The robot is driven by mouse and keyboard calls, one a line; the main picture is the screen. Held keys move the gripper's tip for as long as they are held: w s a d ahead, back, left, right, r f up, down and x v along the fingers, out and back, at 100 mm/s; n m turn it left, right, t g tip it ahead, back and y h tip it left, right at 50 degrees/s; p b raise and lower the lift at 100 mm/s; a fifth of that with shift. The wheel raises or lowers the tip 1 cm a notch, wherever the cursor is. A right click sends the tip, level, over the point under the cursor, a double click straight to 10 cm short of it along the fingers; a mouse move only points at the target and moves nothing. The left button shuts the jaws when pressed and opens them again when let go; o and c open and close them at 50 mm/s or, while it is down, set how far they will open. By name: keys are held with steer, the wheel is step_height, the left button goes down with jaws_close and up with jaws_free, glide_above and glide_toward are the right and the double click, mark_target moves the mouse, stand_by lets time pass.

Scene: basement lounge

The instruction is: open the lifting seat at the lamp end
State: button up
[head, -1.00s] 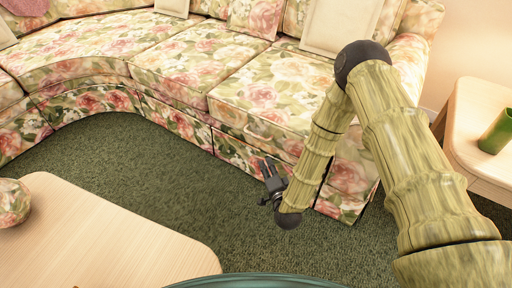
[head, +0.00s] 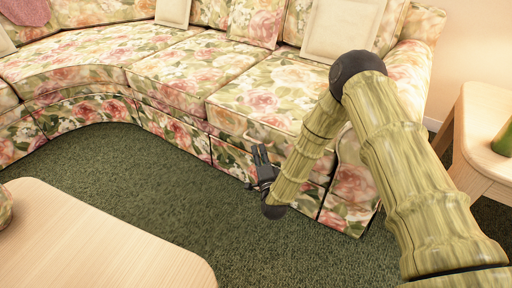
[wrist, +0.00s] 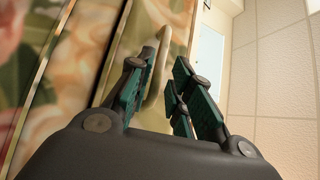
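The sofa seat at the right end (head: 268,92) has a floral cushion and is down flat. A pale bar handle (wrist: 158,70) on the seat front shows in the wrist view, running between and beyond my fingers. My gripper (head: 260,150) is just in front of the seat's front face, below the cushion edge, pointing up. In the wrist view my gripper (wrist: 165,62) is open, its dark green fingers apart on either side of the handle. I cannot tell whether they touch it. No lamp is in view.
A pale wooden coffee table (head: 95,240) stands at the lower left. A wooden side table (head: 485,125) with a green object (head: 503,138) stands right of the sofa. Green carpet (head: 150,165) lies clear between coffee table and sofa. Cushions (head: 342,28) lean on the backrest.

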steer(key=shift+b+x, duration=0.6)
steer(key=shift+x, duration=1.7)
steer(key=shift+c, duration=0.3)
jaws_close()
